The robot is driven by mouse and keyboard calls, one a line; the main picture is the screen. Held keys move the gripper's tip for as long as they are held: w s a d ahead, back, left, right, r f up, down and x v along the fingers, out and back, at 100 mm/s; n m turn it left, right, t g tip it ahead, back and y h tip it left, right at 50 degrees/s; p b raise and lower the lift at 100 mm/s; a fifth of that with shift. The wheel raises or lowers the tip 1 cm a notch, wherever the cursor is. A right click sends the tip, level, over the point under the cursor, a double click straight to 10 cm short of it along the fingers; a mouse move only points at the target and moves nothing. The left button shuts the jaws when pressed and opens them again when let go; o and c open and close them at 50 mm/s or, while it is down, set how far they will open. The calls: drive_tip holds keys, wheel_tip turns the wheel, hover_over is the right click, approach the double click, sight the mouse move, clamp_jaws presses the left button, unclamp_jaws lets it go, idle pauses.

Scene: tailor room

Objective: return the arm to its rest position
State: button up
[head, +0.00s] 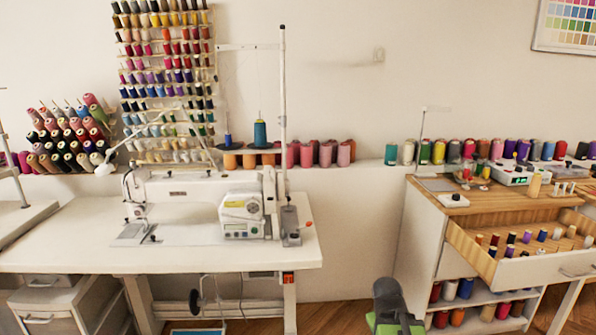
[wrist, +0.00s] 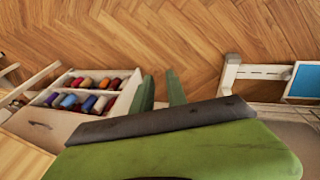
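My gripper (wrist: 160,76) shows in the wrist view as two green fingers that stand apart. Only wooden floor shows between them, and they hold nothing. A large green body with a dark grey bar, part of my arm, fills the lower part of that view. In the head view a dark grey and green part of my arm (head: 392,306) shows at the bottom edge, between the sewing table and the drawer cabinet. The fingers cannot be made out there.
A sewing machine (head: 205,205) stands on the white table (head: 80,235) at left. At right, a cabinet (head: 420,225) has an open drawer (head: 540,268) with spools. Spools on low shelves (wrist: 55,98) show in the wrist view.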

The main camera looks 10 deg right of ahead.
drive_tip(key=s+a+f+m+g+y, duration=0.1)
drive_tip(key=s+a+g+y, duration=0.25)
drive_tip(key=a, duration=1.45)
wheel_tip(320, 180, up, 29)
drive_tip(key=p, duration=2.9)
drive_tip(key=shift+s+r+t+p, duration=0.2)
drive_tip(key=shift+s+t+p, duration=0.15)
drive_tip(key=shift+p, duration=0.05)
drive_tip(key=shift+d+h, duration=0.1)
drive_tip(key=shift+h, duration=0.15)
